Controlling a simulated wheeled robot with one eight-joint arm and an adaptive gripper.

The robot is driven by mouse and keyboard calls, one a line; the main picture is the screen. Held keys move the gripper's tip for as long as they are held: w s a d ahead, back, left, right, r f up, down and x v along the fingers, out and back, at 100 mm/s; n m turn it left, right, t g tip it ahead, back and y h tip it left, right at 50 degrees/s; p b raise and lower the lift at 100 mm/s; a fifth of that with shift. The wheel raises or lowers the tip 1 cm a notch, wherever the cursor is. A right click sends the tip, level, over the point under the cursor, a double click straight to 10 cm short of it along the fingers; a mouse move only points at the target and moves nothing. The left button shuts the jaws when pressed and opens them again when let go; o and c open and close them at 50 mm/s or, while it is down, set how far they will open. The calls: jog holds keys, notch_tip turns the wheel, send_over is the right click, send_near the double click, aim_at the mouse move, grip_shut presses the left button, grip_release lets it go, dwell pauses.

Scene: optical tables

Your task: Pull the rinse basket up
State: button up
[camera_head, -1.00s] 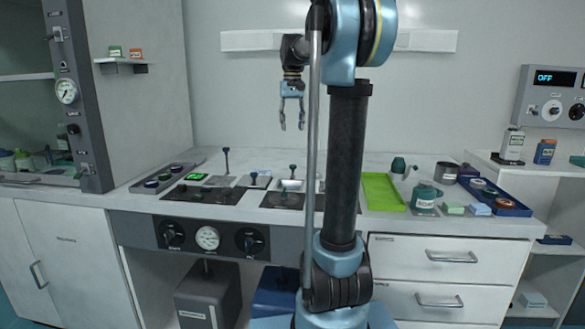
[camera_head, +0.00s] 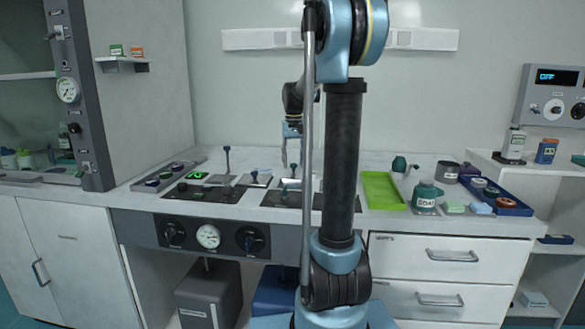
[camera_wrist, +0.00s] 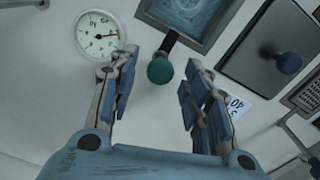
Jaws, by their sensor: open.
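A dark green knob (camera_wrist: 160,70) on a short black stem stands at the edge of a dark, liquid-looking square well (camera_wrist: 190,12) in the wrist view. It looks like the rinse basket's handle; the basket itself I cannot make out. My gripper (camera_wrist: 162,62) is open and empty, with a finger on each side of the knob in the picture. I cannot tell how far above it the fingers are. In the head view the gripper (camera_head: 293,152) is low over the bench wells, partly behind my arm, and a green knob (camera_head: 294,167) shows by its fingers.
In the head view a green tray (camera_head: 383,190), a jar (camera_head: 427,196) and a blue tray (camera_head: 495,198) stand on the right of the bench.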

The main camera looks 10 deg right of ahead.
jog(key=shift+f, duration=1.1)
jog(key=shift+c, duration=0.5)
grip_shut()
jog(key=shift+w+r, duration=0.1)
jog(key=shift+r, duration=3.15)
jog(key=shift+o, duration=0.5)
grip_release()
jog(key=shift+r, duration=0.1)
